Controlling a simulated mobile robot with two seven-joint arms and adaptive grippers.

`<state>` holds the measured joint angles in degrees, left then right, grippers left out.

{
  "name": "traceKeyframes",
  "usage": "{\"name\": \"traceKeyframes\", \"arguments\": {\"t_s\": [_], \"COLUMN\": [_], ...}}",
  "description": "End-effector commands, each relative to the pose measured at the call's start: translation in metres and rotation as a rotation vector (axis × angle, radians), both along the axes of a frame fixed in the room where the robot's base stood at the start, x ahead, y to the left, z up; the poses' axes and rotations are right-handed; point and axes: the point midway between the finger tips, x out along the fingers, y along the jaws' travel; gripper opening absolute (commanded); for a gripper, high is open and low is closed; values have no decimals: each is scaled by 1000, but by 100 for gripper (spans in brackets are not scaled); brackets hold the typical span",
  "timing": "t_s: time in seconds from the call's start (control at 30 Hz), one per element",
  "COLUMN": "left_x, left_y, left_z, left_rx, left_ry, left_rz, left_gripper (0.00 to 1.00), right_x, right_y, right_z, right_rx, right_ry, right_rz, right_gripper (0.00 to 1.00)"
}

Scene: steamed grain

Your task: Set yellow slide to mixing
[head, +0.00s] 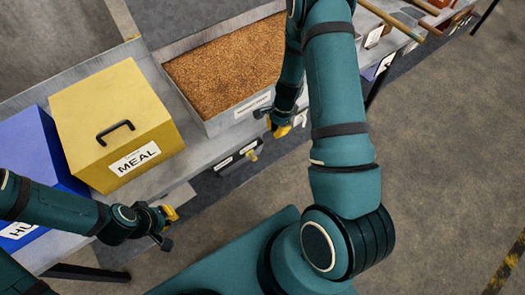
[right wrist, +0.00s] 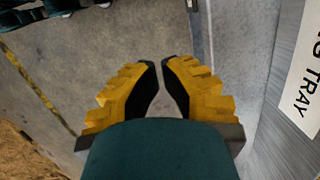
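A small yellow slide piece (head: 252,156) shows beside two white labels on the panel below the grain tray (head: 215,124). Its exact position along its track is too small to read. My right gripper (head: 277,128) is above and to the right of it in the head view, apart from it. In the right wrist view my right gripper's fingertips (right wrist: 162,62) are close together with a thin gap and nothing between them. My left gripper (head: 169,226) hangs near the bench's front edge, below the MEAL box. Its finger opening is unclear.
A yellow box labelled MEAL (head: 115,105) and a blue box (head: 35,150) stand left of the grain tray. Wooden rods (head: 392,18) stick out at the upper right. Open floor (head: 450,150) lies on the right. A TRAY label (right wrist: 304,75) shows in the right wrist view.

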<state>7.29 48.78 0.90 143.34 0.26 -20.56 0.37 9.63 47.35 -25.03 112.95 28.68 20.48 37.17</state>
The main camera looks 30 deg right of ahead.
Motion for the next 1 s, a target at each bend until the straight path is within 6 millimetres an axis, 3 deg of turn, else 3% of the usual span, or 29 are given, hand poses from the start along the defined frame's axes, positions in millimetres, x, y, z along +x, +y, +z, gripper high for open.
{"name": "traceKeyframes", "arguments": {"t_s": [0.27, 0.8, 1.0], "left_x": [0, -7, -8], "left_y": [0, -1, -1], "left_z": [-2, -24, -25], "left_rx": [0, -4, -4], "left_ry": [1, 15, 18], "left_rz": [0, -12, -14], "left_gripper": [0, 0, 0], "right_x": [0, -1, -1], "right_y": [2, 20, 44], "right_z": [-7, -102, -113], "right_rx": [-1, 1, 0], "right_ry": [0, 1, -1], "right_rz": [4, 5, 9], "right_gripper": [0, 0, 0]}}
